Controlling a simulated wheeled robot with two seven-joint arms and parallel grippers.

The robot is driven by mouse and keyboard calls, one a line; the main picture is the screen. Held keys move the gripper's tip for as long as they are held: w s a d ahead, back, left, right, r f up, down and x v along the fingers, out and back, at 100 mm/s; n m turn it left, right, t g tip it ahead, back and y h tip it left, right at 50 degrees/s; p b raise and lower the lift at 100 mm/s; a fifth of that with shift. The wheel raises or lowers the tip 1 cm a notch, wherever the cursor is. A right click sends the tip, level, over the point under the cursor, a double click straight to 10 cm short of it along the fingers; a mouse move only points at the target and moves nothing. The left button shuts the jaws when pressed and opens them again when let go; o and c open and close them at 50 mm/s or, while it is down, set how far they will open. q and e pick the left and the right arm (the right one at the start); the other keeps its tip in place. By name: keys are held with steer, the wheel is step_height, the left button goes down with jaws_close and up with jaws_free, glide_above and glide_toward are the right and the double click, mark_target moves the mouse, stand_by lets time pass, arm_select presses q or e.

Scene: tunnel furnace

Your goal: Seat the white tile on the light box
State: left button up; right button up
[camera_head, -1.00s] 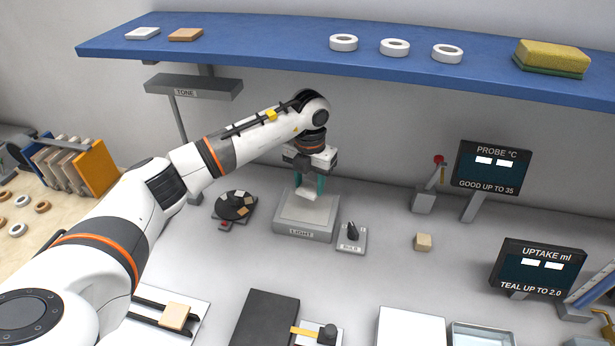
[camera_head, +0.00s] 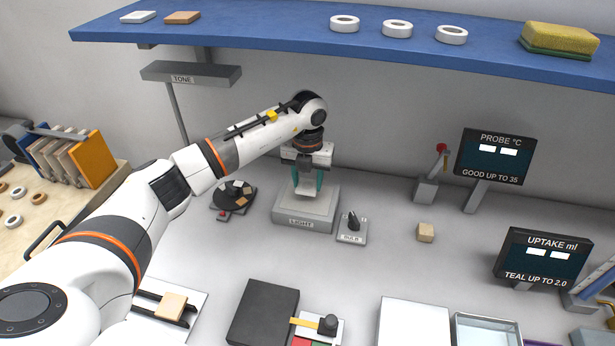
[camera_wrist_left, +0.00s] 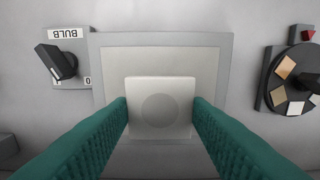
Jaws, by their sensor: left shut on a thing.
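The white tile (camera_wrist_left: 160,105) is square with a faint grey disc on its face. My left gripper (camera_wrist_left: 160,112) is shut on it, with a teal finger on each side edge. The light box (camera_head: 303,226) is a grey block labelled LIGHT with a paler top panel, which also shows in the left wrist view (camera_wrist_left: 205,70). In the head view, my left gripper (camera_head: 307,182) points down over the box with the tile (camera_head: 305,189) between its fingers. The tile lies over the panel; I cannot tell whether it touches it. My right gripper is not in view.
A BULB switch (camera_head: 352,228) stands right of the light box, and a dark round dial with colour samples (camera_head: 233,196) stands left. The blue shelf (camera_head: 270,28) overhangs behind, holding another white tile (camera_head: 138,17).

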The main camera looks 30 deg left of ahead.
mark_target(307, 185)
arm_select(q)
steer(key=shift+f, duration=0.1)
stand_by(0.4)
steer(key=shift+f+b, duration=0.8)
steer(key=shift+f, duration=0.3)
steer(key=shift+f, duration=0.35)
steer(key=o, duration=1.1)
steer(key=shift+c, duration=0.2)
step_height(307, 185, up, 12)
steer(key=b, duration=0.2)
